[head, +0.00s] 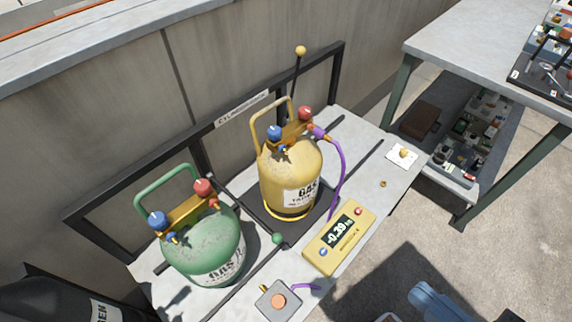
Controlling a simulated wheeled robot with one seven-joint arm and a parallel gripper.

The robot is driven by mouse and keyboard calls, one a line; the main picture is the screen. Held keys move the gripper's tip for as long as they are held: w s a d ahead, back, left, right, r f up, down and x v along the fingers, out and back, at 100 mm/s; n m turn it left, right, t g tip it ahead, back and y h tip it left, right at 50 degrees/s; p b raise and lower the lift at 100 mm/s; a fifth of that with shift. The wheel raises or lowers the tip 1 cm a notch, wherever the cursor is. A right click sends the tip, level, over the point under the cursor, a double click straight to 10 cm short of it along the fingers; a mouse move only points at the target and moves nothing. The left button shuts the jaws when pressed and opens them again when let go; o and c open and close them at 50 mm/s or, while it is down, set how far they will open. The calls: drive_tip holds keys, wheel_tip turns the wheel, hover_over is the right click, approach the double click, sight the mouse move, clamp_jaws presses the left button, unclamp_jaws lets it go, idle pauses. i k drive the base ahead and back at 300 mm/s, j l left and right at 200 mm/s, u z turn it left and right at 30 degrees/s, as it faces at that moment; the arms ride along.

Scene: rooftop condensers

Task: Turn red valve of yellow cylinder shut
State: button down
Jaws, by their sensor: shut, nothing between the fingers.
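The yellow cylinder (288,180) stands upright on a black platform (300,229) on the grey bench. Its red valve (305,114) is on top at the right and its blue valve (274,132) at the left, with a yellow handle loop behind. A purple hose (339,165) runs from a fitting near the red valve down towards the bench. How far the red valve is turned cannot be told. My gripper is not visible in the head view.
A green cylinder (203,246) with its own red (202,188) and blue valves stands left. A yellow display box (340,239), reading about -0.39, and a grey box with an orange button (278,301) lie in front. A black rail and wall stand behind; another table (480,45) is right.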

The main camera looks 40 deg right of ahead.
sight(305, 112)
drive_tip(key=i+l+z, duration=0.15)
drive_tip(key=z, duration=0.2)
drive_tip(key=i+l+z, duration=0.15)
drive_tip(key=z, duration=0.25)
drive_tip(key=l, duration=0.1)
